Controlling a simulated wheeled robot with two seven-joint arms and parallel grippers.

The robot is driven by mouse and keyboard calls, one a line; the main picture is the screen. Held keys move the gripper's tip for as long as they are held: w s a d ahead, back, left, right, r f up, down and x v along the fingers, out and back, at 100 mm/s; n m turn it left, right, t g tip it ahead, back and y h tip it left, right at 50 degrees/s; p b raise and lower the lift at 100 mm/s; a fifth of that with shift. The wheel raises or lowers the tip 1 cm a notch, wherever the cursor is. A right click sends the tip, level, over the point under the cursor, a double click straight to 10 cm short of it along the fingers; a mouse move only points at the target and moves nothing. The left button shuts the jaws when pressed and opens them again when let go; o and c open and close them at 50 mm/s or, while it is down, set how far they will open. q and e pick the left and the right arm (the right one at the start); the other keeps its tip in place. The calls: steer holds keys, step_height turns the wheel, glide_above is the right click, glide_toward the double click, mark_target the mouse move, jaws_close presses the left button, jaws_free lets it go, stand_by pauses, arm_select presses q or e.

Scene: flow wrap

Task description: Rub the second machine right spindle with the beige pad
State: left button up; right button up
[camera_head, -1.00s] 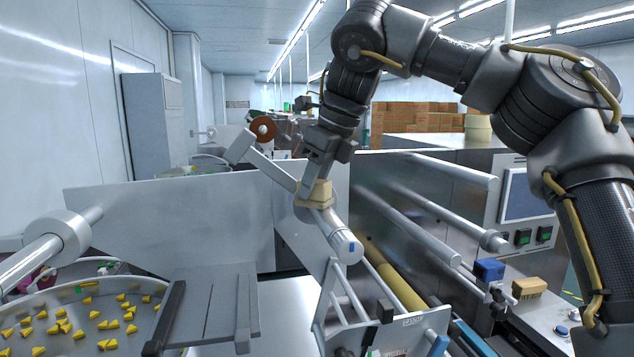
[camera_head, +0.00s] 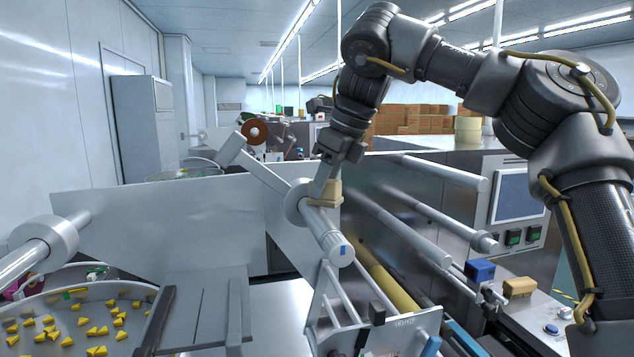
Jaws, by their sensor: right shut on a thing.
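My right gripper (camera_head: 327,180) points down and is shut on a beige pad (camera_head: 325,194). The pad lies on or against the upper side of a grey metal spindle (camera_head: 325,232), close to its round flange (camera_head: 297,202). Whether the pad fully touches the spindle I cannot tell. Another spindle (camera_head: 40,245) with a round collar stands at the left. My left gripper is not in view.
A round bowl (camera_head: 62,300) of yellow pieces is at the lower left.

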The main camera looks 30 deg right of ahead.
steer(key=shift+a, duration=0.1)
steer(key=shift+r, duration=0.2)
steer(key=shift+a+r, duration=0.1)
steer(key=shift+r, duration=2.75)
